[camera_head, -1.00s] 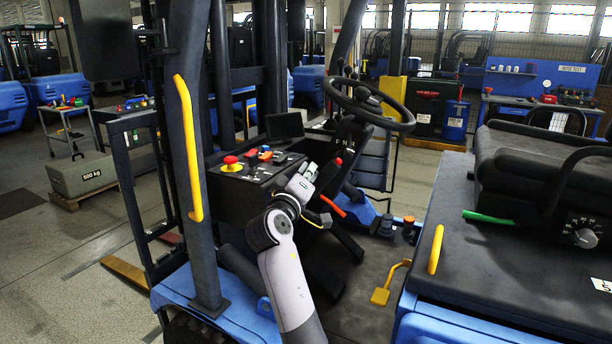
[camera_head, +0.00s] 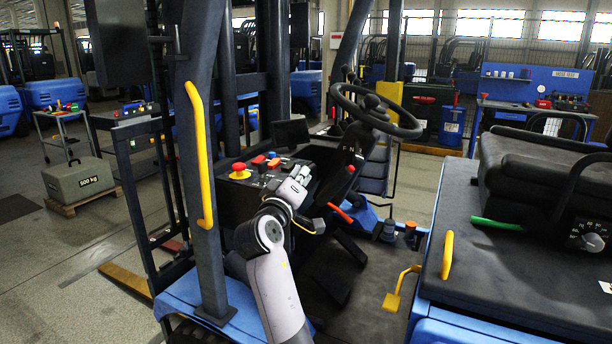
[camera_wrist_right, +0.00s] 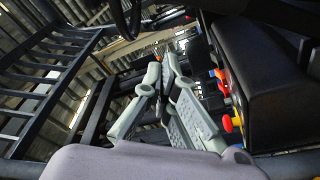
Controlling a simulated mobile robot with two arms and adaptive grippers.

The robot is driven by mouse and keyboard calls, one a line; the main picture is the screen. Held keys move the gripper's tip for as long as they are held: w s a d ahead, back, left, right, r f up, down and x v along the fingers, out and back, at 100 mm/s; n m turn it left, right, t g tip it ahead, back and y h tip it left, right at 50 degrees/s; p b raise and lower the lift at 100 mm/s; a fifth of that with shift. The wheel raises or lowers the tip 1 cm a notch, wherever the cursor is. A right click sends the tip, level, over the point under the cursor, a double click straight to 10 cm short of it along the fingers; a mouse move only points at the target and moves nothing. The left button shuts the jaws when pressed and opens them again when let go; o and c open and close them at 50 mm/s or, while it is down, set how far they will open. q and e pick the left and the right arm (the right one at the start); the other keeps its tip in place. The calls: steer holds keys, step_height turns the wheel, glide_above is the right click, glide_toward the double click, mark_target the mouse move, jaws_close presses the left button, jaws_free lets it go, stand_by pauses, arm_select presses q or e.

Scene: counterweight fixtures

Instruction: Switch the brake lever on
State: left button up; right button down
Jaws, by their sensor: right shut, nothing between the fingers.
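My right gripper (camera_head: 304,173) is beside the forklift's black control console, left of the steering column. Its fingers are shut and empty, and the right wrist view shows them close together (camera_wrist_right: 165,75). A lever with a red handle (camera_head: 339,212) slants below and to the right of the gripper, apart from it. A small red knob (camera_head: 351,168) shows right of the gripper. I cannot tell for sure which of these is the brake lever. My left gripper is not in view.
The console carries a red mushroom button (camera_head: 239,170) and several coloured switches. The steering wheel (camera_head: 404,124) overhangs at upper right. A yellow grab bar (camera_head: 200,155) is on the left post. A green lever (camera_head: 495,223) lies by the seat (camera_head: 530,165). A yellow pedal (camera_head: 393,300) is on the floor.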

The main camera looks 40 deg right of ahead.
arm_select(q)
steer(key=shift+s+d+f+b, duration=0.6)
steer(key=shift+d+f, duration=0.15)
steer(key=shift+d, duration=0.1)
arm_select(e)
steer(key=v, duration=0.5)
steer(key=shift+s+r, duration=0.1)
steer(key=shift+s, duration=0.4)
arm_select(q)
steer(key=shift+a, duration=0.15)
arm_select(e)
steer(key=shift+a, duration=0.1)
